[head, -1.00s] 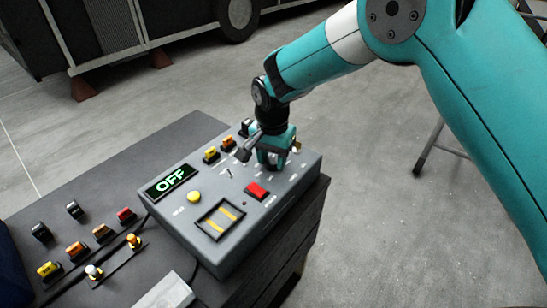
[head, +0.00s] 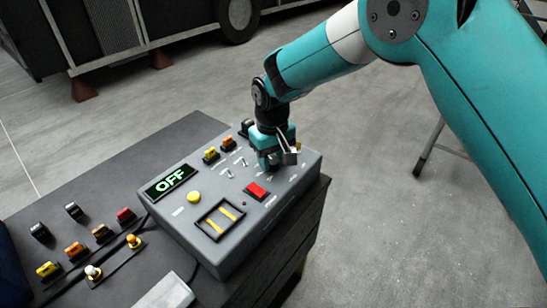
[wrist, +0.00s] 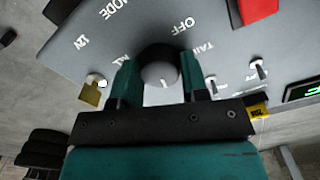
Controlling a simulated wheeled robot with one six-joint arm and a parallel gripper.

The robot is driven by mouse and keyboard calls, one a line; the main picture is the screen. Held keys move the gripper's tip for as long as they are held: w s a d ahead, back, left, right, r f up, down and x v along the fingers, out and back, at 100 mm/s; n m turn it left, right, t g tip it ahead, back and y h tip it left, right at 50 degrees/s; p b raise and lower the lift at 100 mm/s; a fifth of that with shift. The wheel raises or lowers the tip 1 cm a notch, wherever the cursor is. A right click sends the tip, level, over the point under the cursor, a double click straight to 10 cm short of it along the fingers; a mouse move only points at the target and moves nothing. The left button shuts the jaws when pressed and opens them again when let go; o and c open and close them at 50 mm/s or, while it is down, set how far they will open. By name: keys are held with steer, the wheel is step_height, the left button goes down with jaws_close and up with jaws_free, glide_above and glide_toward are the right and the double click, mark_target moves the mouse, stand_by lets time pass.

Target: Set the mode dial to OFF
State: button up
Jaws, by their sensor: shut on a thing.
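The mode dial (wrist: 158,62) is a dark round knob with a white mark on its edge, seen in the wrist view between my two fingers. My gripper (wrist: 160,77) is shut on it, one teal finger on each side. Printed labels MODE, 12V, ALL, OFF and TAIL stand around the dial. The white mark faces toward my gripper body, away from the OFF print. In the head view my gripper (head: 270,158) is down on the grey control box (head: 235,250) and hides the dial. The box's display (head: 171,182) reads OFF in green.
A red switch (head: 256,190), a yellow button (head: 194,197) and small toggles are close by on the box. A dark bench (head: 130,160) carries several more switches at left. A brass-coloured part (wrist: 90,94) is near the left finger in the wrist view.

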steer(key=n, duration=0.7)
steer(key=shift+s+f, duration=0.1)
steer(key=shift+s, duration=0.05)
steer(key=n, duration=1.9)
steer(key=shift+n, duration=0.4)
steer(key=o, duration=0.9)
steer(key=shift+a, duration=0.1)
steer(key=shift+o, duration=0.2)
